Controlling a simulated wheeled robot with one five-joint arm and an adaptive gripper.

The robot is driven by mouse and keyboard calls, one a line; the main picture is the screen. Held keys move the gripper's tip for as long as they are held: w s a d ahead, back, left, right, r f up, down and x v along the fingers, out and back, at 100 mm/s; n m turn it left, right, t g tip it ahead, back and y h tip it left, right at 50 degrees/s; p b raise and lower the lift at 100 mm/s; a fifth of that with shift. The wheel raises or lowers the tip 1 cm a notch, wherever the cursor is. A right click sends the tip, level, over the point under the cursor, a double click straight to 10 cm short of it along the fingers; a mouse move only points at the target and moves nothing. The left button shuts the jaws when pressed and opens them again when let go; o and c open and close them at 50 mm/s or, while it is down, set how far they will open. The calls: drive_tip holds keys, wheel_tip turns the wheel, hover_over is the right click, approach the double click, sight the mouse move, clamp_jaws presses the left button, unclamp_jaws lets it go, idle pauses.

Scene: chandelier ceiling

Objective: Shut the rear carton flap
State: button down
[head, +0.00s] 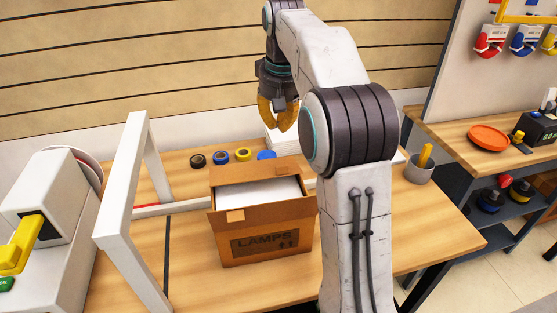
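A brown carton (268,246) marked "LAMPS" stands on the wooden workbench, with a white content (270,193) showing in its open top. Its rear flap (250,172) stands up along the back edge. The front flap (265,211) leans outward over the front face, with a small tan tab on it. My gripper (279,129) has yellow curved fingers pointing down. It hangs above and behind the carton, apart from the rear flap. Its fingertips come together with nothing seen between them.
Tape rolls (221,157) lie behind the carton. A white box (290,138) stands behind my gripper. A white frame (122,190) and a white machine (40,215) stand at the left. A grey cup (419,170) stands at the right. The bench (195,270) left of the carton is clear.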

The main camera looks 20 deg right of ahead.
drive_tip(key=b, duration=0.2)
hover_over(280, 171)
drive_tip(key=w, duration=0.2)
drive_tip(key=f, duration=0.8)
drive_tip(key=shift+d+f, duration=0.2)
drive_tip(key=shift+f, duration=0.05)
drive_tip(key=shift+s+a+f+b, duration=0.1)
drive_tip(key=shift+s+f+b, duration=0.1)
drive_tip(key=shift+f, duration=0.35)
drive_tip(key=shift+s+f+b, duration=0.1)
drive_tip(key=shift+s+f, duration=0.1)
drive_tip(key=shift+f, duration=0.35)
drive_tip(key=b, duration=0.1)
drive_tip(key=f+t+b, duration=0.1)
drive_tip(key=b, duration=0.1)
drive_tip(key=shift+s+f, duration=0.3)
drive_tip(key=shift+s, duration=0.05)
drive_tip(key=t+b, duration=0.1)
drive_tip(key=b, duration=0.1)
drive_tip(key=f+b, duration=0.1)
drive_tip(key=b, duration=0.1)
drive_tip(key=shift+s+a+t+h, duration=0.15)
drive_tip(key=shift+s+t+h, duration=0.15)
drive_tip(key=shift+s+t, duration=0.1)
drive_tip(key=shift+r, duration=0.15)
